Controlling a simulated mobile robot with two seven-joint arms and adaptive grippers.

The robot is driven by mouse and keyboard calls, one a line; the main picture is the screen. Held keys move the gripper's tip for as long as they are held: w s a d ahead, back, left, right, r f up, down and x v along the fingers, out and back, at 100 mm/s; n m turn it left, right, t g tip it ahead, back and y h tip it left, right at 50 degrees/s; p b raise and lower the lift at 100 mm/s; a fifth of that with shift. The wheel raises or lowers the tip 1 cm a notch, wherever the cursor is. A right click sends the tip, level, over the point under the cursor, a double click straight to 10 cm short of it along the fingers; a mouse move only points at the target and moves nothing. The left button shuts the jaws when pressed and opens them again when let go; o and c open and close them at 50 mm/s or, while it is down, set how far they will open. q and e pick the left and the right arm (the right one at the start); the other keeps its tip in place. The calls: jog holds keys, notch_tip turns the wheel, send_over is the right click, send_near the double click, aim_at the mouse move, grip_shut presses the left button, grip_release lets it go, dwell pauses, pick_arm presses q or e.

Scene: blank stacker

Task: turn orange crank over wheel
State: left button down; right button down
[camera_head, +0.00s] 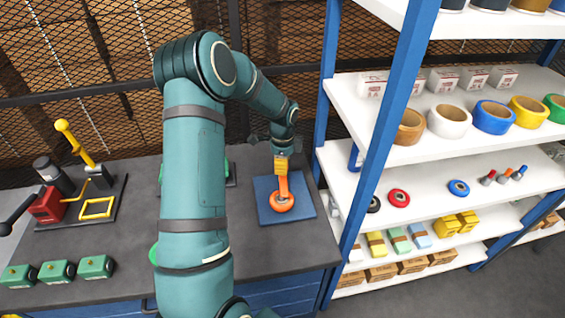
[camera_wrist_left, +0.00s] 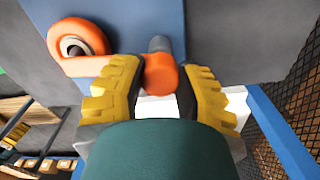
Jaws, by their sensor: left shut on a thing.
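The orange crank (camera_head: 281,202) sits on a blue plate (camera_head: 305,213) on the dark worktop. Its round hub is at the near end, and its arm points away from me toward the back. In the left wrist view the hub (camera_wrist_left: 95,38) shows as an orange ring with a grey centre, and the handle end (camera_wrist_left: 160,78) lies between two yellow ribbed fingers. My left gripper (camera_head: 281,165) is shut on that handle end, from above. A grey post (camera_wrist_left: 160,45) shows just beyond the handle. No separate wheel can be made out. My right gripper is out of view.
A green object behind my left arm is mostly hidden. Several green blocks (camera_head: 55,272) and a red device with a yellow lever (camera_head: 77,145) stand at the left. A blue shelf post (camera_head: 385,140) and stocked shelves rise close on the right. A mesh wall is behind.

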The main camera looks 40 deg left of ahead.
pick_arm(q)
jog(key=shift+f+m, duration=0.1)
jog(key=shift+m, duration=0.4)
jog(key=c, duration=0.6)
grip_release()
jog(key=shift+o, duration=0.2)
notch_tip(320, 180, up, 12)
dwell(0.4)
